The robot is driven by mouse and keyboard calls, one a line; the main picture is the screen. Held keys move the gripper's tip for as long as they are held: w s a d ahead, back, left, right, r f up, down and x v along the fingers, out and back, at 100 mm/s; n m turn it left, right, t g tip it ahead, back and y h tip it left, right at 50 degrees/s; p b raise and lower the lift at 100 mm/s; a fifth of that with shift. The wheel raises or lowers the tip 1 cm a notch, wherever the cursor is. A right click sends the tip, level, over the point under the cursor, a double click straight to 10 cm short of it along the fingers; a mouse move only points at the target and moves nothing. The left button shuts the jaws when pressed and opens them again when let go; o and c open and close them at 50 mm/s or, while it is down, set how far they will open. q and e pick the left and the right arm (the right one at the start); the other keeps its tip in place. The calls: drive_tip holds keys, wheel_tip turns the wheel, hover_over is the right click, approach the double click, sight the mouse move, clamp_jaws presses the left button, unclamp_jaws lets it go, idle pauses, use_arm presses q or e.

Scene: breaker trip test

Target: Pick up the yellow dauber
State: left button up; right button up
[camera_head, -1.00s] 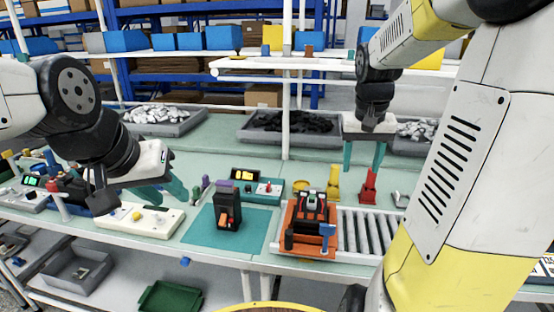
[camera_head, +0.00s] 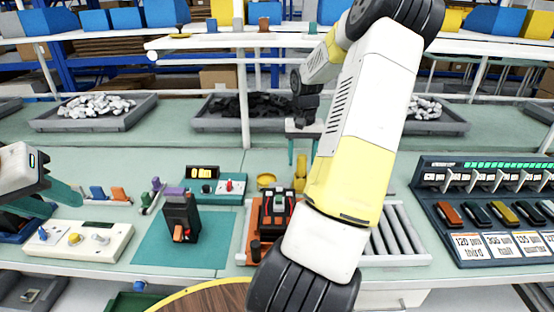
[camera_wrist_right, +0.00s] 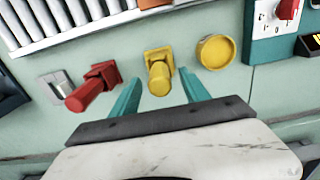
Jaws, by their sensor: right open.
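The yellow dauber (camera_wrist_right: 158,72) stands on the table on a square yellow base, between a red dauber (camera_wrist_right: 95,86) and a round yellow pot (camera_wrist_right: 216,52). My right gripper (camera_wrist_right: 158,79) is open and empty. Its teal fingertips are on either side of the yellow dauber in the wrist picture; I cannot tell how far above it they are. In the head view the yellow dauber (camera_head: 301,165) shows just left of my right arm, below the right gripper (camera_head: 303,152). The red dauber is hidden there. My left gripper (camera_head: 62,200) is open at the left edge, over the table.
An orange fixture (camera_head: 252,222) holds a black device before the pot. A black breaker (camera_head: 182,216) stands on a teal mat (camera_head: 150,240). A roller conveyor (camera_head: 400,235) lies right of my arm. A labelled rack (camera_head: 470,215) stands far right. Grey bins line the back.

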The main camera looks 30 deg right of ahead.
drive_tip(key=shift+f, duration=0.8)
clamp_jaws()
wheel_tip(320, 180, up, 10)
drive_tip(key=shift+r, duration=0.1)
